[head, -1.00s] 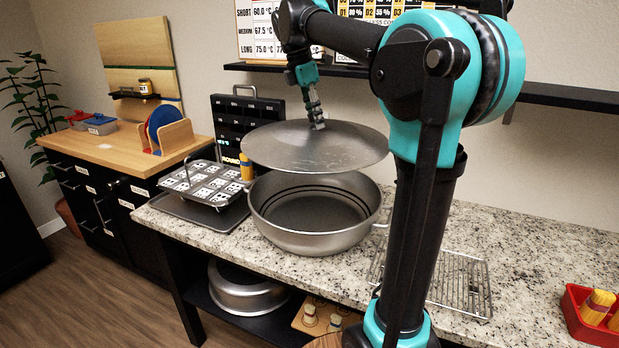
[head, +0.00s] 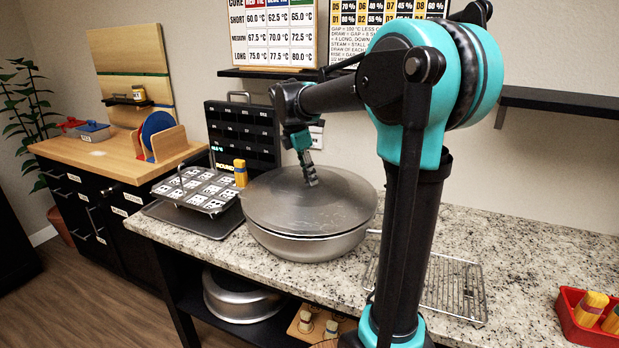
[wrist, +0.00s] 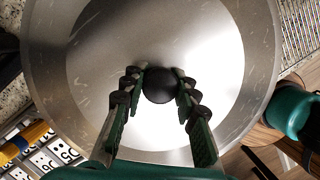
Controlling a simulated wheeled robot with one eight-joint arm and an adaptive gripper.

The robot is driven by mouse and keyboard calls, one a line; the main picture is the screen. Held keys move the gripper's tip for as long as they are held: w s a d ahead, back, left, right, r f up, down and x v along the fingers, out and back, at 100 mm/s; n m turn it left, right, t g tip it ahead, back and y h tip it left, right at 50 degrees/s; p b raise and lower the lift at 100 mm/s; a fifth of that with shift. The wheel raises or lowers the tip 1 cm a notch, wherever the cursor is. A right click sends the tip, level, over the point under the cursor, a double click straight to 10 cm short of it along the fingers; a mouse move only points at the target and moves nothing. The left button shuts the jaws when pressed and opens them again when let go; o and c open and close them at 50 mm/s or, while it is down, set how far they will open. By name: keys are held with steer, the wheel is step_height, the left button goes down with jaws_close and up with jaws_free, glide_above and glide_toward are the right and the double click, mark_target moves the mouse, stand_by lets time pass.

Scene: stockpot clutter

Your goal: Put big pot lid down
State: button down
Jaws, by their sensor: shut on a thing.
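The big pot lid (head: 340,205) is a wide, scratched metal disc. In the head view it sits over the mouth of the big pot (head: 315,247), close to level, with a thin dark line between lid and rim. I cannot tell if it is fully seated all round. My gripper (head: 311,180) is above the lid's middle. In the wrist view my gripper (wrist: 159,88) is shut on the lid's round black knob (wrist: 159,85), with a finger on each side. The lid (wrist: 225,110) hides the inside of the pot.
A wire rack (head: 455,290) lies right, behind my arm. A red bin (head: 590,318) is at far right. A metal pan (head: 240,297) is on the lower shelf.

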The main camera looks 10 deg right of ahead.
mark_target(299, 185)
steer(key=shift+f, duration=0.45)
steer(key=c, duration=1.2)
jaws_free()
steer(key=shift+o, duration=0.2)
steer(key=v, duration=1.2)
steer(key=shift+s, duration=0.15)
